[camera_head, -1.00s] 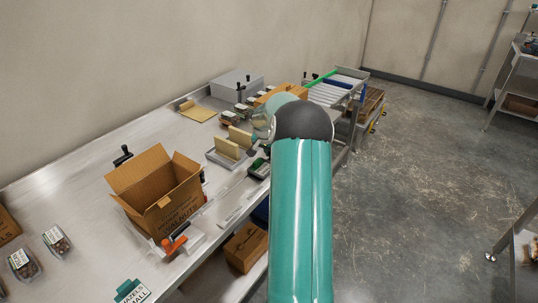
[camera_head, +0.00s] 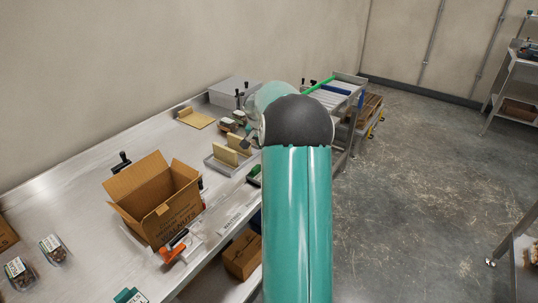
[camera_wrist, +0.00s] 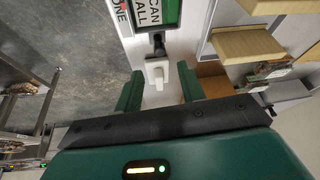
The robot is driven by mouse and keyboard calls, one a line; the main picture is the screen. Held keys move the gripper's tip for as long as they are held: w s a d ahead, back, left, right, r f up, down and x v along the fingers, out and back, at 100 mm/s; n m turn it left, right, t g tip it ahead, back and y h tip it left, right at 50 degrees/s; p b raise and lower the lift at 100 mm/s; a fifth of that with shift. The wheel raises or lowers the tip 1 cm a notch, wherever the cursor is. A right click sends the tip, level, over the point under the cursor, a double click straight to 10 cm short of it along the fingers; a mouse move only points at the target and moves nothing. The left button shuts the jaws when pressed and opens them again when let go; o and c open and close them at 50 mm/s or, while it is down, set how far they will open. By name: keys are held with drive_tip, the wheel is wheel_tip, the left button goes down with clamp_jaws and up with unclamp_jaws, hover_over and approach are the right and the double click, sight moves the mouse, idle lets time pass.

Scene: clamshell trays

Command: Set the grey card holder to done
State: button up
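In the wrist view a card holder (camera_wrist: 168,36) shows at the top, cut off by the frame edge. It has a green face and white cards, on which "CAN ALL" and "ONE" can be read. A dark stem with a white block (camera_wrist: 157,73) sticks out from it towards me. My gripper (camera_wrist: 160,72) is open, with its green fingers on either side of the white block. I cannot tell whether they touch it. In the head view a small green item (camera_head: 254,175) shows at the table's front edge beside my arm; my gripper is mostly hidden there.
On the steel table (camera_head: 90,170) stand an open cardboard box (camera_head: 165,205), an orange-handled tool (camera_head: 173,250), clamshells (camera_head: 53,249), and a grey tray with tan blocks (camera_head: 220,168). A roller conveyor (camera_head: 325,97) lies beyond.

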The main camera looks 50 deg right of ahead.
drive_tip(key=v, duration=0.5)
drive_tip(key=shift+r, duration=0.15)
